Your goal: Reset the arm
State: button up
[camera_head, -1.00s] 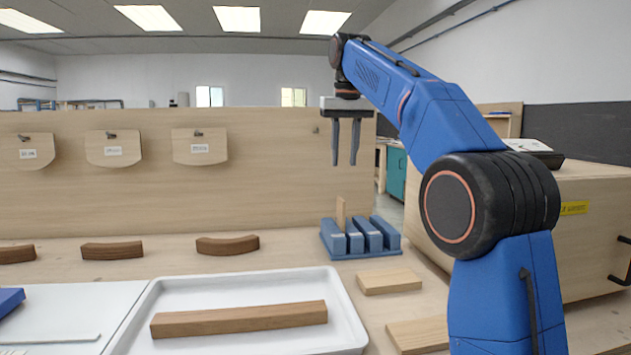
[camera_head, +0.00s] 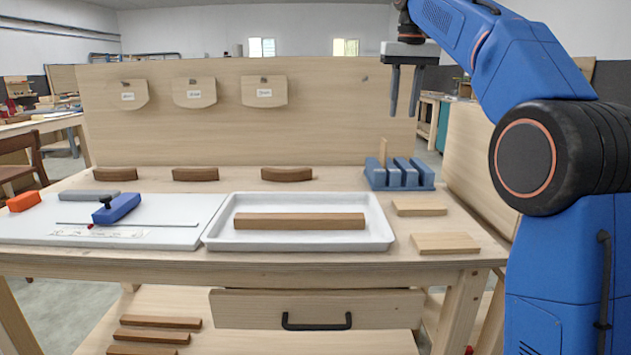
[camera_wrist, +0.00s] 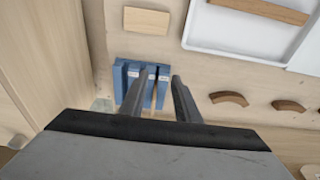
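My gripper (camera_head: 404,92) hangs from the raised blue arm at the upper right, fingers pointing down. Its two fingers are apart with nothing between them. It is above the blue slotted rack (camera_head: 399,184) and in front of the back panel, touching neither. In the wrist view the open fingers (camera_wrist: 158,88) reach over the same rack (camera_wrist: 118,84). A thin wooden piece (camera_head: 383,151) stands upright in the rack's left part.
A white tray (camera_head: 215,240) holds a long brown bar (camera_head: 300,221). Two light wood blocks (camera_head: 419,208) (camera_head: 445,243) lie right of it. Curved brown pieces (camera_head: 287,174) line the back. A blue tool (camera_head: 118,208) rests on a white board at left. A drawer (camera_head: 260,309) is below.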

jog(key=s+d+f, duration=0.2)
jog(key=s+f, duration=0.6)
jog(key=s, duration=0.2)
jog(key=s+d+f+t, duration=0.1)
jog(key=s+d+f, duration=0.1)
jog(key=s+f, duration=0.6)
jog(key=s+d+f+t, duration=0.1)
jog(key=s+d+f, duration=0.1)
jog(key=s+f, duration=0.6)
jog(key=shift+s+d+f, duration=0.1)
jog(key=shift+s, duration=1.15)
jog(key=shift+s+f, duration=0.1)
jog(key=shift+s, duration=1.1)
jog(key=s+f+t, duration=0.1)
jog(key=s+f, duration=0.9)
jog(key=f, duration=0.4)
jog(key=shift+d+f, duration=0.35)
jog(key=shift+d, duration=0.05)
jog(key=shift+a, duration=0.1)
